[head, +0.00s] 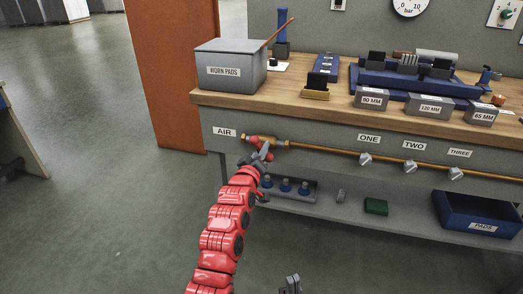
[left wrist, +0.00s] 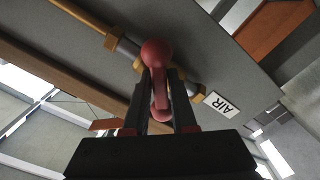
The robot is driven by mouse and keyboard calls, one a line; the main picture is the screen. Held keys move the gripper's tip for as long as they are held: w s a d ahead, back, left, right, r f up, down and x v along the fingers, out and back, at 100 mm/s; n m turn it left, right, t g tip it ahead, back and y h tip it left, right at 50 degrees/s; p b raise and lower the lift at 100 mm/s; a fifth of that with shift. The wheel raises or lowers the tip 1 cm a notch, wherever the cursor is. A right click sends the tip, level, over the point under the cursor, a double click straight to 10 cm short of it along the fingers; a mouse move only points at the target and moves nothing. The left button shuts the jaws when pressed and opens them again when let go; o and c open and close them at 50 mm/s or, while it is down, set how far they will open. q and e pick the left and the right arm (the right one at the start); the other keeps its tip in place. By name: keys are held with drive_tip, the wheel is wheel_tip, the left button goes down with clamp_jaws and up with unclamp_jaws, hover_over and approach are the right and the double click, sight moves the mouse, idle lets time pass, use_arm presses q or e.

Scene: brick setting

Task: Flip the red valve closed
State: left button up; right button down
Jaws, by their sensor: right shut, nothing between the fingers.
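The red valve (head: 256,140) sits at the left end of the brass air pipe, beside the AIR label, on the front of the workbench. In the left wrist view its red handle (left wrist: 156,54) has a rounded end and stands across the pipe at an angle. My left gripper (head: 264,153) is at the valve, its two fingers on either side of the handle. They look closed against it, with little or no gap; part of the handle is hidden between them. My right gripper (head: 291,284) is low at the bottom edge, shut and empty, away from the valve.
The brass pipe (head: 330,151) runs right, past several grey outlets under labels ONE, TWO and THREE. The bench top (head: 300,101) overhangs above. Floor at left is clear.

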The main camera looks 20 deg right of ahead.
use_arm(q)
clamp_jaws()
drive_tip(key=shift+f+m, duration=0.1)
drive_tip(key=shift+m, duration=0.3)
drive_tip(key=m+b, duration=0.1)
drive_tip(key=m, duration=0.2)
drive_tip(key=shift+f+m+b, duration=0.15)
drive_tip(key=shift+m+b, duration=0.15)
drive_tip(key=shift+b, duration=0.05)
drive_tip(key=shift+m+b, duration=0.65)
drive_tip(key=shift+m, duration=1.15)
drive_tip(key=o, duration=0.5)
unclamp_jaws()
